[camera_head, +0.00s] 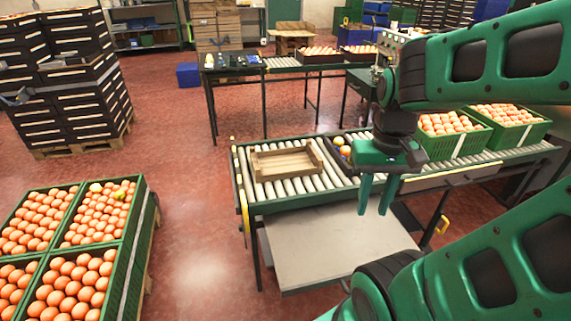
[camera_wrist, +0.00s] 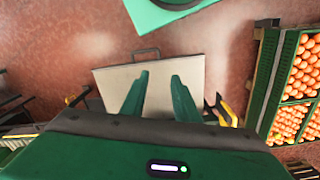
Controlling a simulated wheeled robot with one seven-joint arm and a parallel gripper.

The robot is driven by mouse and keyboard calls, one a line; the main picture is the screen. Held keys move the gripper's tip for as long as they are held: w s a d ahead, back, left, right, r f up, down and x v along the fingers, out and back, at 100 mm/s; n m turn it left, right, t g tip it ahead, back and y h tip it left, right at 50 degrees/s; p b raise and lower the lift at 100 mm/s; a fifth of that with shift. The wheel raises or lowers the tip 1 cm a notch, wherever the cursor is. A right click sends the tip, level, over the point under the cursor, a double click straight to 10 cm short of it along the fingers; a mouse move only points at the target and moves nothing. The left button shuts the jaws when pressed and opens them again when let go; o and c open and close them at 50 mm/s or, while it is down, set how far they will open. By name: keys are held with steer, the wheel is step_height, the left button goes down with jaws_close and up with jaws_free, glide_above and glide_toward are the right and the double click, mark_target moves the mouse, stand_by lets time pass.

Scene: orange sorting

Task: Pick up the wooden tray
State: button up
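The wooden tray (camera_head: 286,162) is a light brown, shallow tray. It rests on the left end of the roller conveyor (camera_head: 315,186) in the head view. My gripper (camera_head: 377,196) points down in front of the conveyor, to the right of the tray and apart from it. Its two green fingers are spread with nothing between them. In the wrist view my gripper (camera_wrist: 157,88) is also open, over a flat grey panel (camera_wrist: 190,65). The tray does not show in the wrist view.
Green crates (camera_head: 470,143) of orange fruit stand farther right on the conveyor. More full crates (camera_head: 125,240) stand at lower left. The grey panel (camera_head: 335,250) lies below the conveyor's front.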

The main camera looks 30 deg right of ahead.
steer(key=m+y, duration=0.1)
steer(key=m, duration=1.4)
glide_above(291, 169)
steer(key=s+a, duration=0.1)
steer(key=s, duration=0.4)
step_height(291, 169, down, 18)
steer(key=shift+t, duration=0.3)
steer(key=f, duration=0.3)
steer(key=a+f, duration=0.1)
steer(key=f, duration=0.3)
steer(key=a+f, duration=0.1)
steer(key=f, duration=0.2)
steer(key=shift+w+f, duration=0.15)
steer(key=shift+w, duration=0.15)
steer(key=shift+c, duration=0.4)
jaws_close()
